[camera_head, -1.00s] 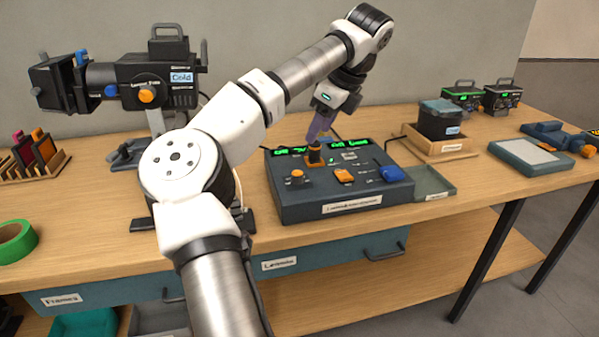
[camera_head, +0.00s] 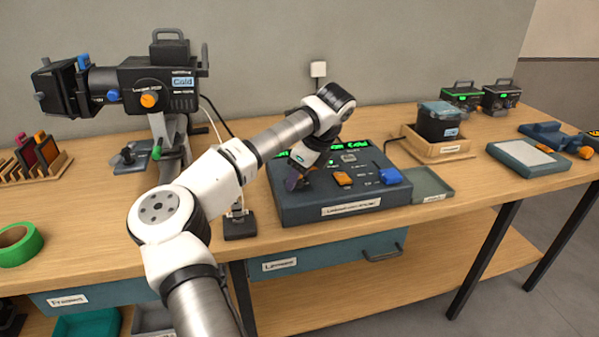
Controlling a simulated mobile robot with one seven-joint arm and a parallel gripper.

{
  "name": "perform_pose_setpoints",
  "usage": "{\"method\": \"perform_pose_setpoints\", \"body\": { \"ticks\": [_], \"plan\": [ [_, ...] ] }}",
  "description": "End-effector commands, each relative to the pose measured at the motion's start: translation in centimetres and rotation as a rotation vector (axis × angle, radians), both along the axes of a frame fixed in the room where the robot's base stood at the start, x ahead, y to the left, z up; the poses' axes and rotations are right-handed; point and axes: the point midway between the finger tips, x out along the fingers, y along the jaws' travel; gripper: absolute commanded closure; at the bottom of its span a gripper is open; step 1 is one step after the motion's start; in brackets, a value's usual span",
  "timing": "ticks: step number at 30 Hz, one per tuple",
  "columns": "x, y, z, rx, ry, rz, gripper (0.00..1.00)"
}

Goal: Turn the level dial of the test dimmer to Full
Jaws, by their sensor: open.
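A dark grey control console (camera_head: 330,211) with green displays along its back edge sits on the wooden bench. Its front label is too small to read, so I cannot tell for sure that it is the test dimmer. My gripper (camera_head: 296,184) is open and low over the console's left part, pointing down. The gripper and wrist hide the dials there, so I cannot see where the level dial points or whether the fingers touch it. An orange control (camera_head: 342,179) and a blue control (camera_head: 390,176) show to the right of the gripper.
A large black lantern (camera_head: 160,85) stands at the back left. A wooden tray (camera_head: 452,150) with a dark box and a shallow grey-green tray (camera_head: 431,188) lie right of the console. Two black units (camera_head: 462,95) with green displays stand at the back right.

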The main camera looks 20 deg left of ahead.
Motion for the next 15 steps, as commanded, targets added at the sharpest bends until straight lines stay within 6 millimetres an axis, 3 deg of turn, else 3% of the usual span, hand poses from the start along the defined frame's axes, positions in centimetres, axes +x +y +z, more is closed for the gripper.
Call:
{"method": "perform_pose_setpoints", "body": {
  "ticks": [6,15],
  "plan": [
    [0.0,-0.01,0.0,0.0,0.0,0.0,0.55],
    [0.0,-0.02,0.03,0.0,0.0,-0.001,0.94]
  ]
}}
